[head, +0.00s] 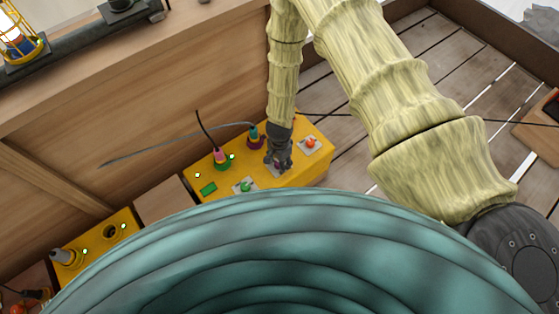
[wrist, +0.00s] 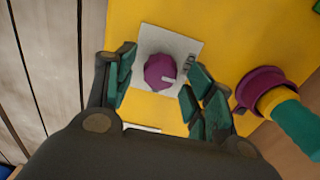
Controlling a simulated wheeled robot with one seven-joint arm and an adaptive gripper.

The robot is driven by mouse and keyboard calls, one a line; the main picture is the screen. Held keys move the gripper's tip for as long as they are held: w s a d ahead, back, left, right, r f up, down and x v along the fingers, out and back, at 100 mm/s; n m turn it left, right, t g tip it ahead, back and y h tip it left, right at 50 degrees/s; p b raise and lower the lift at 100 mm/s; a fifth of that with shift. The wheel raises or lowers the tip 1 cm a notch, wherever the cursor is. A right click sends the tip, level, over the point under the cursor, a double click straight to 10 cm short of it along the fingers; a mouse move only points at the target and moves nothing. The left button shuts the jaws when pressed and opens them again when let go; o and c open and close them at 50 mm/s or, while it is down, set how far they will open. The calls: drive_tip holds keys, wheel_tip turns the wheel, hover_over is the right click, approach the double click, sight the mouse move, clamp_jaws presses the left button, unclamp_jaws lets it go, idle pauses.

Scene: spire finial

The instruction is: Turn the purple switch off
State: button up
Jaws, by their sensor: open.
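The purple switch (wrist: 160,71) is a round knob with a pale pointer line, set on a light square plate (wrist: 184,45) on a yellow box. In the wrist view my gripper (wrist: 157,84) is open, with one finger on each side of the knob and gaps between them. In the head view my gripper (head: 278,162) is over the yellow box (head: 318,133), pointing down. It hides most of the purple switch there. Whether the fingers touch the knob cannot be told.
A red switch (head: 310,143) and a green switch (head: 246,186) sit on plates either side. Plugs with cables stand on the box: a pink one (head: 220,157) and a teal one in a purple socket (wrist: 262,90). A wooden wall (head: 150,100) rises behind.

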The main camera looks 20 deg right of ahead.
wheel_tip(320, 180, up, 12)
idle(0.9)
idle(0.4)
drive_tip(key=s+d+f+n, duration=0.1)
drive_tip(key=s+d+n, duration=0.2)
drive_tip(key=s+n, duration=0.75)
drive_tip(key=s+d+f+n, duration=0.1)
drive_tip(key=s+d+n, duration=0.2)
drive_tip(key=s, duration=1.4)
wheel_tip(320, 180, up, 12)
drive_tip(key=p, duration=1.2)
